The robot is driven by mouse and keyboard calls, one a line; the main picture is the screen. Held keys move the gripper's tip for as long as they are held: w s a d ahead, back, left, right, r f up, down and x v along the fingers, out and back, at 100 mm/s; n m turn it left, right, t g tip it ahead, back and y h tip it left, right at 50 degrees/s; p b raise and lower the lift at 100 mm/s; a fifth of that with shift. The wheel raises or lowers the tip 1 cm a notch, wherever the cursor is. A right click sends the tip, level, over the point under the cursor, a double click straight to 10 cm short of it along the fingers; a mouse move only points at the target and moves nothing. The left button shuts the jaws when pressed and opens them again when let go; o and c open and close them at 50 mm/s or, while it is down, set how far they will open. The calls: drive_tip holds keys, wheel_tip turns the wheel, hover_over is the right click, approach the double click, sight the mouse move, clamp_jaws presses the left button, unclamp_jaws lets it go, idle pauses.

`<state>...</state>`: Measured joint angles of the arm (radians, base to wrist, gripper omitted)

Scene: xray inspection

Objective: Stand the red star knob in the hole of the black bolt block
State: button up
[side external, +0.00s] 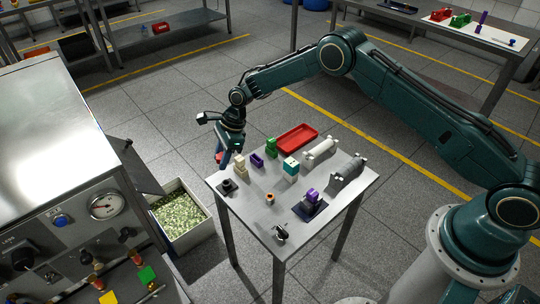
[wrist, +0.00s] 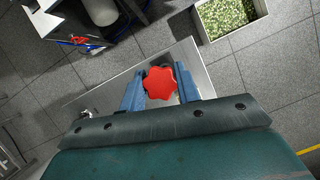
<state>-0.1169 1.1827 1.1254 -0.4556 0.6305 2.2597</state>
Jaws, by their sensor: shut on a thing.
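My gripper (wrist: 160,79) is shut on the red star knob (wrist: 161,85), whose lobed head faces the camera between the two blue fingers in the wrist view. In the side external view my gripper (side external: 221,160) hangs above the table's left corner, and a little red of the knob (side external: 218,157) shows beside the fingers. A small dark block with a raised round part, which looks like the black bolt block (side external: 228,187), sits on the table's left corner, below the gripper. I cannot make out its hole.
The small table (side external: 253,218) also holds a cream block (side external: 240,167), a purple piece (side external: 257,160), a red tray (side external: 297,139), grey and white cylindrical parts, and a purple part on a dark pad (side external: 310,205). A bin of green chips (side external: 180,217) stands on the floor at left.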

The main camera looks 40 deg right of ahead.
drive_tip(key=shift+f, duration=0.2)
hover_over(222, 184)
drive_tip(key=d, duration=0.1)
drive_tip(key=shift+s+d+f, duration=0.1)
drive_tip(key=shift+f, duration=1.25)
drive_tip(key=shift+s+d+f, duration=0.1)
drive_tip(key=shift+f, duration=1.2)
drive_tip(key=shift+f, duration=1.6)
drive_tip(key=o, duration=1.1)
drive_tip(key=shift+r, duration=0.1)
drive_tip(key=v, duration=1.3)
drive_tip(key=shift+d+r, duration=0.1)
drive_tip(key=shift+r, duration=0.25)
